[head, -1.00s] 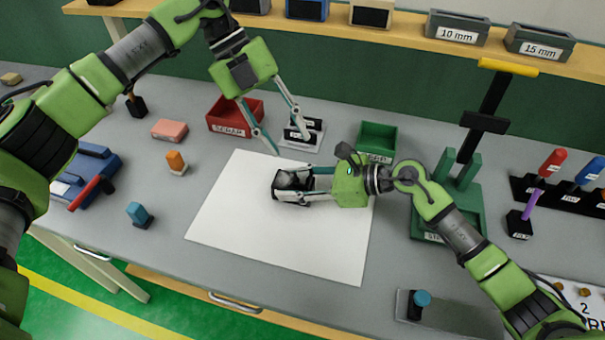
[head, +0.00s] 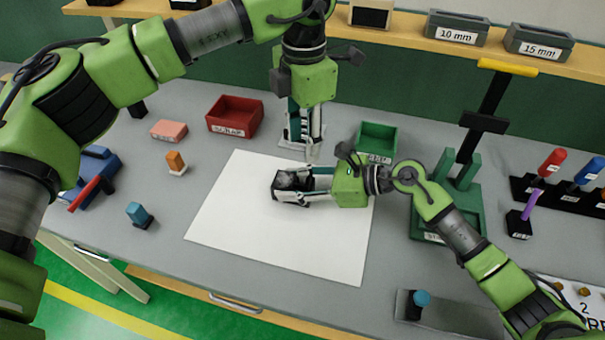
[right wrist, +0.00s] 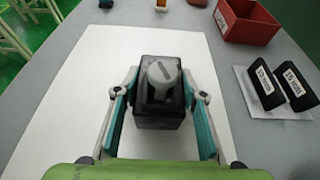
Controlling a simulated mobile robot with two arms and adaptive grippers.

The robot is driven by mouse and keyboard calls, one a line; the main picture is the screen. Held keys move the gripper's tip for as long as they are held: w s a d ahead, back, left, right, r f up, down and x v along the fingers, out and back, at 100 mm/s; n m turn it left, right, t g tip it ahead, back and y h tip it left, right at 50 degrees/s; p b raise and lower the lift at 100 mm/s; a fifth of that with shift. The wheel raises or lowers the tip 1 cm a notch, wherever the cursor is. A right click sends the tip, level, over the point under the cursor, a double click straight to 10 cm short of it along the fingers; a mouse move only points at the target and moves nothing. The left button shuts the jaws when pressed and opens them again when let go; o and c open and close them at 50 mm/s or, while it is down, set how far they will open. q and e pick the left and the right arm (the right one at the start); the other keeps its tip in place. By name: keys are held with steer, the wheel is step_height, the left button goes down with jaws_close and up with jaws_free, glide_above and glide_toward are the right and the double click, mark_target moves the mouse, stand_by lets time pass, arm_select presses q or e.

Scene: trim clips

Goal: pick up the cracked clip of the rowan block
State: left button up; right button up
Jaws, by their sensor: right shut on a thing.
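A dark block (head: 290,181) is over the white sheet, between the fingers of my right gripper (head: 292,186). In the right wrist view, the same block (right wrist: 158,119) has a grey rounded piece (right wrist: 161,82) with a slot-like line on top. My right gripper's fingers close on the block from both sides. I cannot tell which piece is the cracked clip or read a rowan label. My left gripper (head: 305,148) points down by a pale plate (right wrist: 292,108), which carries two dark labelled blocks (right wrist: 280,86). Its fingers overlap in view and hide much of the plate.
A red scrap bin (head: 235,117) and a green bin (head: 377,139) stand behind the white sheet (head: 275,247). A green stand (head: 447,222) is to the right. Small coloured items and a blue tool (head: 92,177) are at left. The sheet's front is clear.

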mark_target(302, 171)
arm_select(q)
step_height(302, 171, down, 8)
steer(key=shift+a+f, duration=0.1)
steer(key=c, duration=0.8)
